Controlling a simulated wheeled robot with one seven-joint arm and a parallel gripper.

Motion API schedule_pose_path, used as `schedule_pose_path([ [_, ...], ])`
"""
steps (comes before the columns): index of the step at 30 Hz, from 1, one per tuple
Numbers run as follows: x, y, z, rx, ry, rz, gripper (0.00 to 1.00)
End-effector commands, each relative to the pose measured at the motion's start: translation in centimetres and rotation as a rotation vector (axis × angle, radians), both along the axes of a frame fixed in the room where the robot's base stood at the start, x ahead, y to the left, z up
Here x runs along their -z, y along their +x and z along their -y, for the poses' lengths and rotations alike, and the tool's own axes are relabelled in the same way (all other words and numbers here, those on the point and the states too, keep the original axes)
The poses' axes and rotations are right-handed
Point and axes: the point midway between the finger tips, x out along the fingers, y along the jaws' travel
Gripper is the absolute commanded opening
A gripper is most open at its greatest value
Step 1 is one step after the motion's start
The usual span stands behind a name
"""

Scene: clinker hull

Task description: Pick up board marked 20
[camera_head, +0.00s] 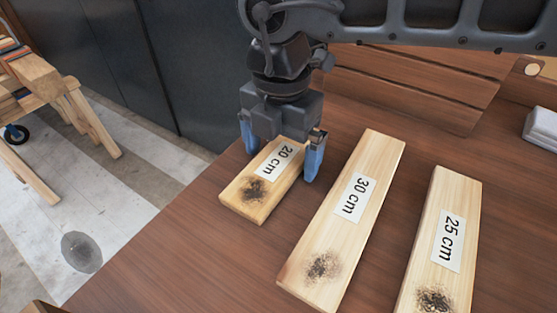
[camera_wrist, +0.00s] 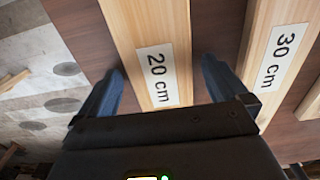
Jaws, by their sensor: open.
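The board marked 20 cm (camera_head: 252,195) lies flat on the brown wooden table at the left of a group of boards, with a dark scorched patch at its near end. My gripper (camera_head: 281,160) is above its far part, pointing down, with one blue finger on each side of the board. The gripper is open, and its body hides the board's far end in the head view. In the wrist view the 20 cm board (camera_wrist: 152,40) runs between the two fingers (camera_wrist: 160,88), with a visible gap on each side.
The 30 cm board (camera_head: 335,240) lies close to the right finger, and the 25 cm board (camera_head: 435,270) lies further right. A wooden back panel (camera_head: 400,90) stands behind. A pale object (camera_head: 541,128) sits at far right. The table's left edge is near the 20 cm board.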

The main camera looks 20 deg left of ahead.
Motion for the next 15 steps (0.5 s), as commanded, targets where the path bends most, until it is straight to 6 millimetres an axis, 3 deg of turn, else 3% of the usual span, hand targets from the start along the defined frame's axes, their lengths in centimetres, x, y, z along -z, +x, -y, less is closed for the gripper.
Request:
schedule_pose_path([
  [2,-0.02,0.0,0.0,0.0,0.0,0.0,0.99],
  [15,-0.05,-0.01,0.0,0.0,0.0,0.0,0.57],
])
